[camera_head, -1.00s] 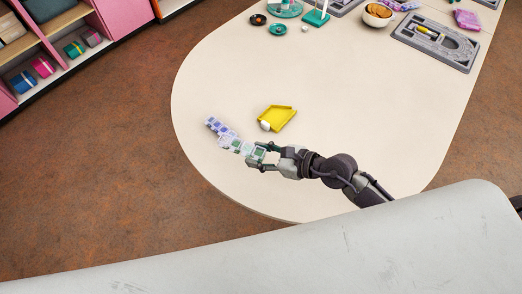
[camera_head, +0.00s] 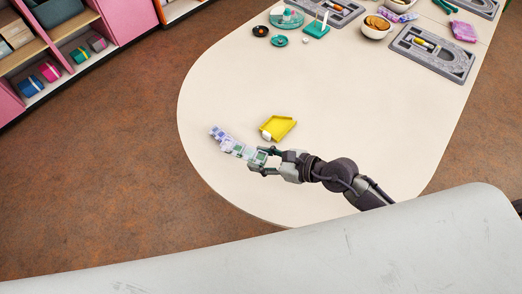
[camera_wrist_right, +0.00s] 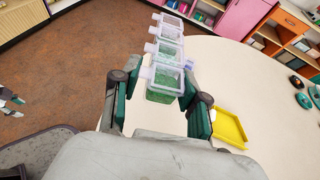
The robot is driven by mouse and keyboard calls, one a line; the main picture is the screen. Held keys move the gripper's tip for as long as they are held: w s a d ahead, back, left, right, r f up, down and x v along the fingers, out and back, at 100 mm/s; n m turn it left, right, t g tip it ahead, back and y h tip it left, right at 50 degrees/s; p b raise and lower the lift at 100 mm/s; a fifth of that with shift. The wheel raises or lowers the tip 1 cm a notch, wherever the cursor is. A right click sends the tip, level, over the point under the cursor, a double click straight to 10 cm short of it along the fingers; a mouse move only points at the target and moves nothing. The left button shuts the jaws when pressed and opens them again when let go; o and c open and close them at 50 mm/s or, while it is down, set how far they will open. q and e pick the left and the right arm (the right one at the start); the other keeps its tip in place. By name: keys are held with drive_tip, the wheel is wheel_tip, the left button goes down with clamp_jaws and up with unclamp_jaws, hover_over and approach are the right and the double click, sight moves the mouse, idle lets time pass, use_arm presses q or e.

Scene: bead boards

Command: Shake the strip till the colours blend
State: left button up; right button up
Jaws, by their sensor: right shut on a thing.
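The strip (camera_head: 236,147) is a row of several clear, joined boxes. In the head view its near boxes look green and its far end bluish purple. My right gripper (camera_head: 262,159) is shut on the near end and holds the strip out to the left, over the table's rounded end. In the right wrist view the strip (camera_wrist_right: 165,50) points away between the two fingers of the right gripper (camera_wrist_right: 158,88), with green grains in the nearest box. The contents of the far boxes are too small to tell. A grey and teal part at the wrist view's left edge looks like my left gripper (camera_wrist_right: 10,99).
A yellow tray (camera_head: 281,126) lies on the pale table (camera_head: 330,110) just beyond the strip. Grey moulded trays (camera_head: 413,53), a bowl (camera_head: 376,31) and teal items (camera_head: 316,29) stand at the far end. Pink shelves (camera_head: 128,28) are at upper left. The table's middle is clear.

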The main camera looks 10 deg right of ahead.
drive_tip(key=shift+w+r, duration=0.15)
drive_tip(key=shift+r, duration=1.45)
drive_tip(key=shift+w+r, duration=0.15)
drive_tip(key=shift+r, duration=1.4)
wheel_tip(320, 180, down, 6)
drive_tip(key=shift+s+r, duration=0.1)
drive_tip(key=shift+r, duration=0.25)
